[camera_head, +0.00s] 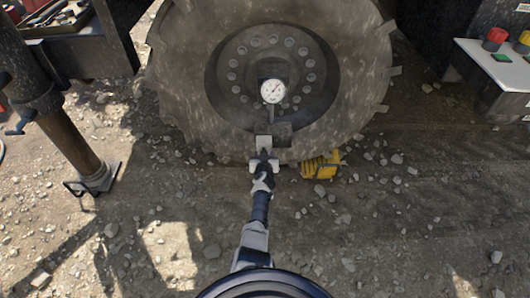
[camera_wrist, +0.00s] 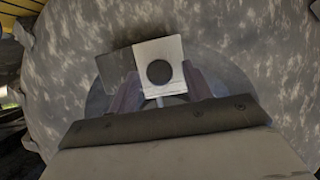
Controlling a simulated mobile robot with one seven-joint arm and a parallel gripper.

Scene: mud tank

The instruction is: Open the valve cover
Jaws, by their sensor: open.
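A pale square plate with a dark round spot (camera_wrist: 160,65) sits in front of the wheel hub in the wrist view. A darker grey flat piece (camera_wrist: 115,72) lies beside it on the left, partly behind it. In the head view the pale plate (camera_head: 264,142) stands at the tyre's lower edge, with the dark piece (camera_head: 283,131) to its right. I cannot tell which of these is the valve cover. My gripper (camera_head: 264,155) is open just below the plate. In the wrist view its fingers (camera_wrist: 160,82) are spread on either side of the plate; contact is unclear.
A large muddy wheel (camera_head: 180,60) with a round gauge (camera_head: 272,91) fills the background. A yellow chock (camera_head: 320,165) lies right of my gripper. A dark post (camera_head: 70,140) stands left. A control box (camera_head: 495,62) with buttons is upper right. The gravel ground is mostly open.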

